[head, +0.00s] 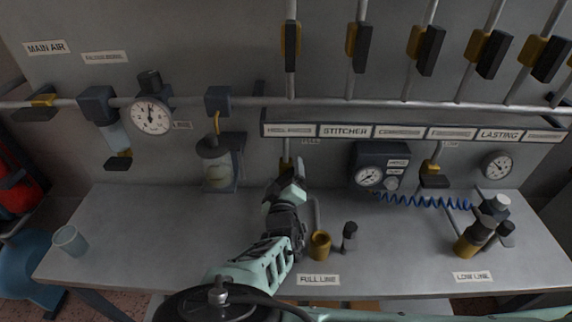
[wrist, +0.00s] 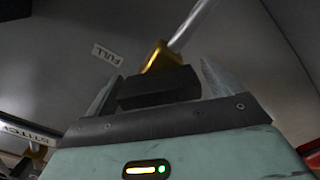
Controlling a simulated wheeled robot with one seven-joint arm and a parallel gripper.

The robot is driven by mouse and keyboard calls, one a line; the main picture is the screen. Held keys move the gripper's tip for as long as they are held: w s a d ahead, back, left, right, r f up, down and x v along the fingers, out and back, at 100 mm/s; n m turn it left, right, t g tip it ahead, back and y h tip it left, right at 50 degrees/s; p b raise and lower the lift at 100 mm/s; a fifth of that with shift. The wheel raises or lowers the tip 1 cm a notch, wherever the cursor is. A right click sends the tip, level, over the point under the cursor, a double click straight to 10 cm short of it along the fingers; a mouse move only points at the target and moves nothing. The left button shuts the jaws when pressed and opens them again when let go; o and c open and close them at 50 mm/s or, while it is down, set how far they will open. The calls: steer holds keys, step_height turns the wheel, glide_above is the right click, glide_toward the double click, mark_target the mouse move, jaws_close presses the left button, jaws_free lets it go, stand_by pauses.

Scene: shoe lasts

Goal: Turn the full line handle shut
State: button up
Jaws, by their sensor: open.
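The full line valve has a brass body (wrist: 160,57) on a grey pipe, with a black handle (wrist: 158,88) below it. In the wrist view the handle lies between the two fingers of my gripper (wrist: 160,72), with gaps at both sides. The gripper is open, and I cannot tell whether a finger touches the handle. A FULL label (wrist: 106,54) is on the wall beside it. In the head view my gripper (head: 288,172) is raised against the wall and hides most of the valve; a bit of brass (head: 285,160) shows above it.
A label rail (head: 400,131) runs above, with several black-handled valves over it. A gauge box (head: 383,165) with a blue coiled hose is to the right, a glass bowl unit (head: 220,165) to the left. Brass fittings (head: 319,246) stand on the bench (head: 150,240).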

steer(key=shift+w, duration=0.1)
steer(key=shift+c, duration=0.3)
steer(key=c, duration=0.9)
